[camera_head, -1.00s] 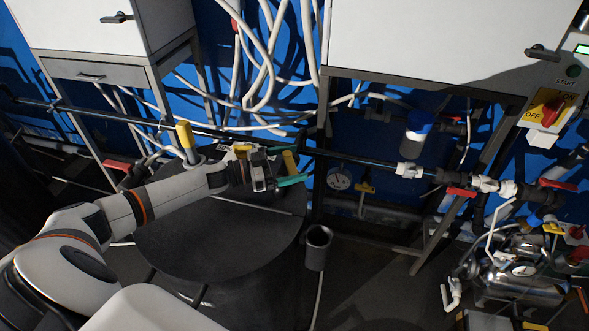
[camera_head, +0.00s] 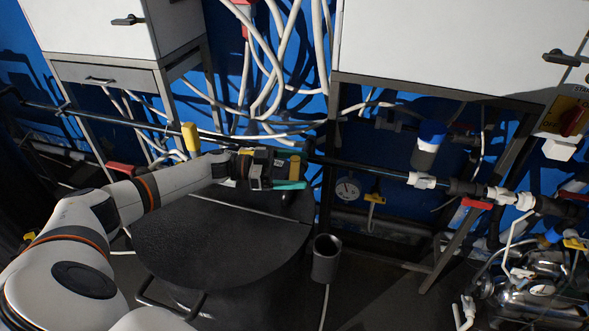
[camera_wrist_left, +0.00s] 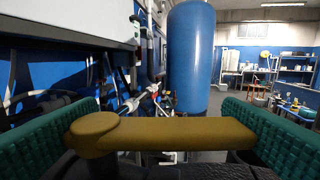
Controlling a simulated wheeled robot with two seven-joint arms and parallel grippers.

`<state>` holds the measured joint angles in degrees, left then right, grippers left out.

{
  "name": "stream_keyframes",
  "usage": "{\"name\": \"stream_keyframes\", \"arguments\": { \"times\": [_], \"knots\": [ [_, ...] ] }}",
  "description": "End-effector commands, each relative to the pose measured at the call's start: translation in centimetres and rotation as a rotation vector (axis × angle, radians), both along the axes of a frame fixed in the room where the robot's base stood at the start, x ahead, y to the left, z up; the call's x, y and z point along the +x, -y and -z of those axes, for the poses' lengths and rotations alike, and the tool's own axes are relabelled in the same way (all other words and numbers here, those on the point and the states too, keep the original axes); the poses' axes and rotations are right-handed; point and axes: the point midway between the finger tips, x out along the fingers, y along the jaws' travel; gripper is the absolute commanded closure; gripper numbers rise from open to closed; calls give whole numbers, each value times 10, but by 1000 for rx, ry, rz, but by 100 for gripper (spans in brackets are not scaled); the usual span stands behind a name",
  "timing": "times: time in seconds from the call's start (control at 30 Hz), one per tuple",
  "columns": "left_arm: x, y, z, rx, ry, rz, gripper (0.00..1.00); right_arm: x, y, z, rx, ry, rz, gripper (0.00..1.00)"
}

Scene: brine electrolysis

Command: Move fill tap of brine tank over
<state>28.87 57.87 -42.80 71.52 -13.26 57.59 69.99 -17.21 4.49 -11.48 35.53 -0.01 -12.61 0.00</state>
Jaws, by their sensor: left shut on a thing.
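The brine tank (camera_head: 235,245) is a dark round vessel with a flat black lid, left of centre in the head view. A yellow tap handle (camera_head: 295,165) shows at the far right edge of its lid, beside my left gripper (camera_head: 288,184). In the left wrist view the yellow lever (camera_wrist_left: 185,134) lies crosswise between the two green ribbed fingers, and my left gripper is shut on it. The gripper body hides the tap's base in the head view. Another yellow handle (camera_head: 190,137) stands upright behind my left forearm. My right gripper is not in view.
A dark pipe (camera_head: 375,170) runs behind the tank, with white hoses (camera_head: 270,85) hanging above it. A grey open cylinder (camera_head: 326,258) stands right of the tank. White cabinets (camera_head: 450,45) overhang the back. Metal equipment (camera_head: 535,285) is at lower right.

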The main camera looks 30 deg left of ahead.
Motion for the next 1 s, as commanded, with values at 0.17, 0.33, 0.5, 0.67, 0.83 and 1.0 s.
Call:
{"name": "stream_keyframes", "arguments": {
  "times": [0.17, 0.33, 0.5, 0.67, 0.83, 1.0],
  "knots": [
    [0, 0, 1, 2, 1, 0, 0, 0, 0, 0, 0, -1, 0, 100],
    [0, 0, 1, 1, 0, -1, 0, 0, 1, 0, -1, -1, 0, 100],
    [-7, -13, 3, 3, -1, -1, 0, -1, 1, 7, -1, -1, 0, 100],
    [-23, -42, 6, 6, -2, -3, 0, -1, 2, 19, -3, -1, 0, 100],
    [-41, -73, 5, 4, -2, -3, 0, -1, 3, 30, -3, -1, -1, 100],
    [-54, -95, 4, 3, -1, -2, 0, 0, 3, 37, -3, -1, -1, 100]
  ]
}}
